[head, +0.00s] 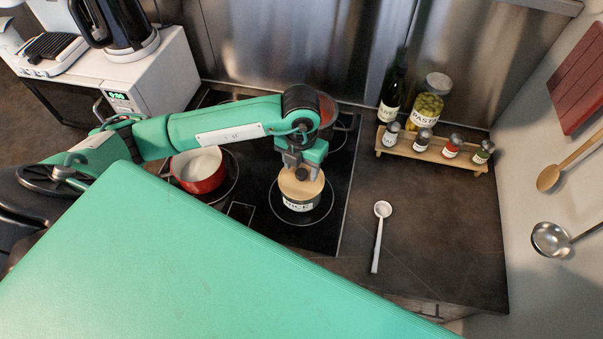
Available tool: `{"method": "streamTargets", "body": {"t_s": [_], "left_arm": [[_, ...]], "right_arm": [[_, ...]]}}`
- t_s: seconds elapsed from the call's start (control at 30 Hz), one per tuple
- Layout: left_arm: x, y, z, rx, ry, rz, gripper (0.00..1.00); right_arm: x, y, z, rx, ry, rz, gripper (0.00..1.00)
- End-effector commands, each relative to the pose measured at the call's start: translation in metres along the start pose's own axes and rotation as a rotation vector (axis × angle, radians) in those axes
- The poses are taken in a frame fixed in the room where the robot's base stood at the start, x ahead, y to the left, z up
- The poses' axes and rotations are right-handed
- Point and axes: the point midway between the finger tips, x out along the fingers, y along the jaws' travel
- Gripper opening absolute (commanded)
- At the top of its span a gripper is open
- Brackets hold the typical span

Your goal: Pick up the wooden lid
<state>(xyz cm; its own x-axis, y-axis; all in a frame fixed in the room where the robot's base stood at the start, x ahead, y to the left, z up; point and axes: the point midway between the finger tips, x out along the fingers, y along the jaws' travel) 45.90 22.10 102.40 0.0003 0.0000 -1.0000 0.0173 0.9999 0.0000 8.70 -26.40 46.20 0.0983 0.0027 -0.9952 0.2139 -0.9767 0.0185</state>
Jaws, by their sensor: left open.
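The round wooden lid (311,189) sits on top of a jar (299,205) labelled RICE, which stands on a front ring of the black cooktop. A small dark knob shows at the middle of the lid. My left gripper (302,172) reaches in from the left and points down right over the lid, with its fingers open close around or just above the knob. I cannot tell whether the fingers touch it. My right gripper is not in the picture.
A red pot (199,171) stands on the cooktop to the left. A white ladle or spoon (379,235) lies on the counter to the right. A wooden spice rack (431,152) with several small jars stands behind it. The dark counter (440,220) is otherwise clear.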

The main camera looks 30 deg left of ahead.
Motion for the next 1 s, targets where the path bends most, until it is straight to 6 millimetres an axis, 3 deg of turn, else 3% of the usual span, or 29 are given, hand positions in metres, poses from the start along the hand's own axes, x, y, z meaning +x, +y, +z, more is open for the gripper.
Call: {"method": "streamTargets", "body": {"t_s": [0.13, 0.37, 0.63, 1.0], "left_arm": [[0.014, 0.0, -0.001, 0.002, 0.003, 0.001, 0.56], [0.017, 0.0, -0.001, 0.002, 0.0, 0.0, 0.56], [0.017, 0.0, -0.001, 0.002, 0.0, 0.0, 0.07], [0.014, 0.0, 0.0, 0.001, 0.0, 0.0, 0.07]], "right_arm": [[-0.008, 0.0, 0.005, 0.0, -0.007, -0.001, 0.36], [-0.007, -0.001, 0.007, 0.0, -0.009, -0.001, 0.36], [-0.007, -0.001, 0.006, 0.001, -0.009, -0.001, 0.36], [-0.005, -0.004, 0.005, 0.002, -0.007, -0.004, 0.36]]}}
